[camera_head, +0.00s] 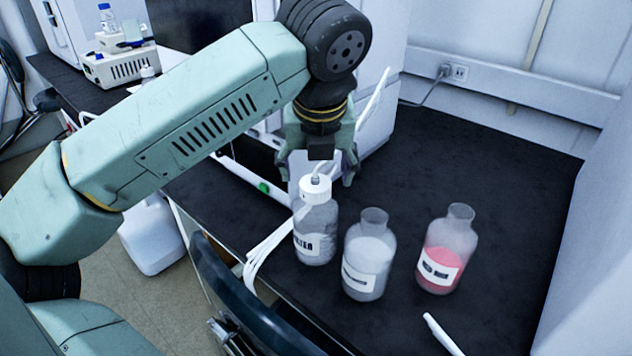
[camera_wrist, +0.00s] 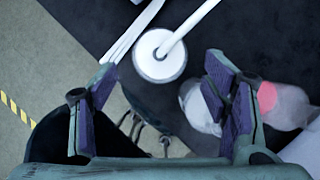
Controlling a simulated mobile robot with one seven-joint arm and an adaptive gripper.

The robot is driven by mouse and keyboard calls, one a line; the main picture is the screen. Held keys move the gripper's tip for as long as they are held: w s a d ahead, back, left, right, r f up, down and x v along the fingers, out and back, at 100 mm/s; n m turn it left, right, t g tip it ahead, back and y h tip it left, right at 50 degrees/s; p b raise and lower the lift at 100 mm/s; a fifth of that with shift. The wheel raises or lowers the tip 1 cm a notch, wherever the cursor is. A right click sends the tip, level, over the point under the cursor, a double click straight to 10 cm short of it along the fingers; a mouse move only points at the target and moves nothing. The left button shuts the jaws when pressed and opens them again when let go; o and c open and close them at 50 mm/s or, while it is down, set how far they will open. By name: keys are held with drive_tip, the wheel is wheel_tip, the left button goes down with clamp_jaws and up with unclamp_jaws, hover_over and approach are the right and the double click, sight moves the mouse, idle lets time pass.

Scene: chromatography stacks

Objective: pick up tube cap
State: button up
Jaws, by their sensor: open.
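The white tube cap (camera_head: 315,189) sits on the neck of the leftmost bottle (camera_head: 316,232), with a white tube coming out of its top. In the wrist view the cap (camera_wrist: 159,66) is a round white disc with the tube crossing it, just beyond and between the finger ends. My gripper (camera_head: 318,168) is open and empty, above and a little behind the cap in the head view. In the wrist view my gripper (camera_wrist: 163,95) has its purple-padded fingers spread on either side. I see no contact with the cap.
An uncapped bottle of whitish contents (camera_head: 369,258) and one with pink liquid (camera_head: 447,250) stand to the right on the black bench (camera_head: 500,165). White tubes (camera_head: 262,258) hang over the front edge. A white pen-like object (camera_head: 441,333) lies front right. The back right bench is clear.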

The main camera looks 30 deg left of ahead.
sight(316, 183)
drive_tip(key=shift+p+x, duration=0.55)
drive_tip(key=shift+x, duration=1.7)
drive_tip(key=shift+c, duration=0.3)
drive_tip(key=c, duration=1.2)
